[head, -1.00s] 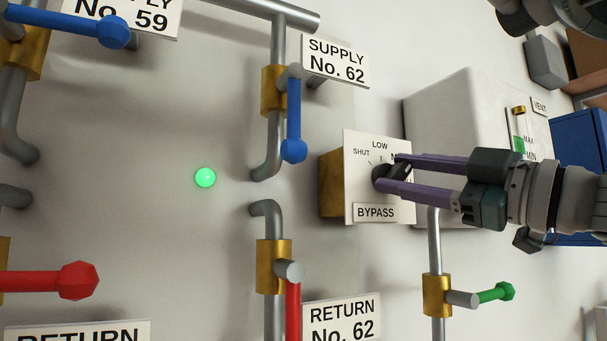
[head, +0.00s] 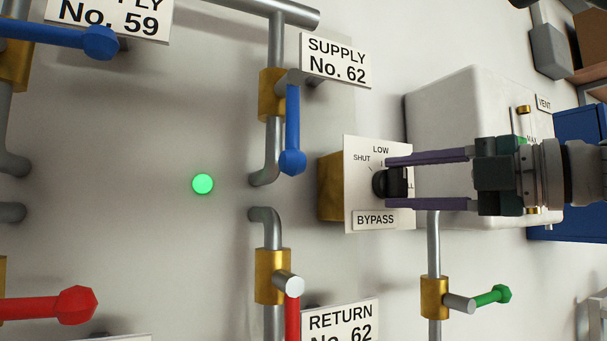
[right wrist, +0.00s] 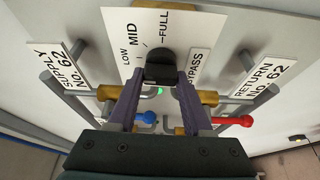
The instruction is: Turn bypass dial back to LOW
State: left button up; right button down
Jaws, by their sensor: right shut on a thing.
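The bypass dial is a black knob (head: 388,183) on a white plate (head: 365,148) marked SHUT, LOW and BYPASS in the head view. The end of another label, "LL", shows beside the knob. My right gripper (head: 390,181) comes in from the right, with one purple finger above the knob and one below it, shut on it. In the right wrist view the knob (right wrist: 160,68) sits between the fingertips (right wrist: 160,80), with LOW, MID and FULL marked around it. I cannot tell which mark the knob points to. My left gripper is not in view.
A blue-handled supply valve (head: 292,130) is left of the dial, and a red-handled return valve (head: 291,315) is below left. A green-handled valve (head: 490,297) is below my gripper. A white box (head: 440,105) stands behind it. A green light (head: 203,184) glows on the wall.

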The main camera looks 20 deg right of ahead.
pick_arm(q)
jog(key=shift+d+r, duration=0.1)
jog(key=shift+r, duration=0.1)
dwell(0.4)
pick_arm(e)
jog(key=shift+c, duration=1.6)
grip_release()
